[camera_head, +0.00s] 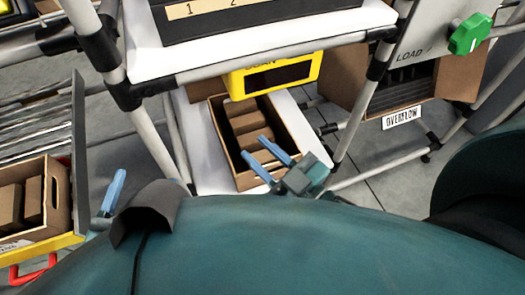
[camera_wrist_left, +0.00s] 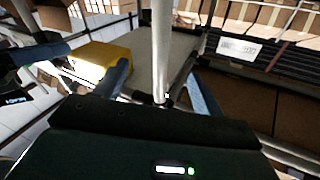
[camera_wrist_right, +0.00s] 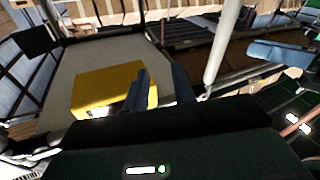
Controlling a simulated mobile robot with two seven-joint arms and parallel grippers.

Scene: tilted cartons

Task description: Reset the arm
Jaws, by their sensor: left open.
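My left gripper (camera_head: 115,192) is low at the left in the head view, where one blue finger shows beside a dark housing. The left wrist view shows its two blue fingers wide apart (camera_wrist_left: 160,88), with nothing held between them. My right gripper (camera_head: 267,160) is right of it, in front of the open carton (camera_head: 222,128) with several brown boxes. Its two blue fingers are apart. They also show in the right wrist view (camera_wrist_right: 160,88), with a narrower gap and nothing held.
A carton with brown boxes (camera_head: 58,190) stands at the left by a red handle (camera_head: 32,272). Another carton (camera_head: 345,72) is at the right near an OVERFLOW label (camera_head: 402,118). A pipe post rises between these.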

